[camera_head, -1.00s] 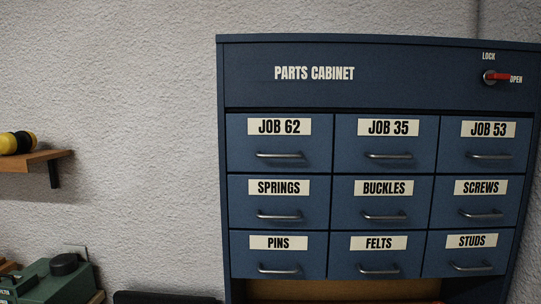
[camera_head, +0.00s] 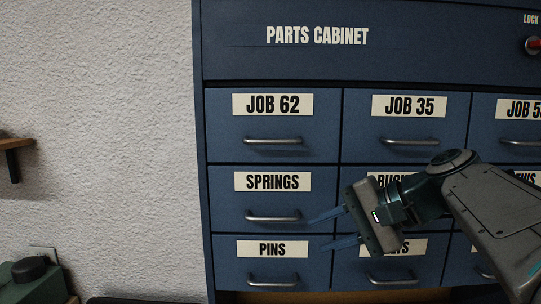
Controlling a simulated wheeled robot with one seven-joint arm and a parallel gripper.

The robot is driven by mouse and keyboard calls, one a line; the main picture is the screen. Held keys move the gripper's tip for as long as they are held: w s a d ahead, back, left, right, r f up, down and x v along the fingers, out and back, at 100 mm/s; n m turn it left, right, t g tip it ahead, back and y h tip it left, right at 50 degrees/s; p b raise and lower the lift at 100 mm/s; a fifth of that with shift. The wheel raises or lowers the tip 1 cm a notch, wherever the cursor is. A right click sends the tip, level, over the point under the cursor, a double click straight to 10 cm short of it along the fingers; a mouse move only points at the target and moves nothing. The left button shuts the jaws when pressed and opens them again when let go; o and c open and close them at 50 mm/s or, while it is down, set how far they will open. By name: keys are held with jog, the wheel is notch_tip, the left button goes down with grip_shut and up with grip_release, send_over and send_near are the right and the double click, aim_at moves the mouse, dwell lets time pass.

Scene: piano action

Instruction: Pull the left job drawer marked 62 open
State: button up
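The JOB 62 drawer (camera_head: 225,128) is at the top left of the blue parts cabinet. Its front looks flush with its neighbours, so it appears shut. Its metal bar handle (camera_head: 273,141) is in clear view below the white label. My gripper (camera_head: 316,236) comes in from the right, with its fingers pointing left. The fingers are spread apart with nothing visible between them. They are below and to the right of the JOB 62 handle, in front of the SPRINGS and PINS row, and not touching that handle.
The parts cabinet (camera_head: 230,62) has a red-handled lock (camera_head: 534,45) cut by the right edge. The JOB 35 drawer (camera_head: 360,130) and SPRINGS drawer (camera_head: 225,205) adjoin JOB 62 and look shut. My arm hides part of the BUCKLES drawer.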

aim_at(281, 142)
jog(key=w+d+r+t+y+b, duration=0.1)
jog(key=d+r+y, duration=0.15)
jog(key=r, duration=0.45)
jog(key=w+d+r+y, duration=0.1)
jog(key=r+y, duration=0.2)
jog(key=r, duration=0.5)
jog(key=shift+n, duration=0.3)
jog(key=p+x, duration=0.2)
jog(key=x, duration=1.1)
jog(key=shift+w+a+r+p, duration=0.1)
jog(key=shift+a+p, duration=0.25)
jog(key=shift+p, duration=0.05)
grip_shut()
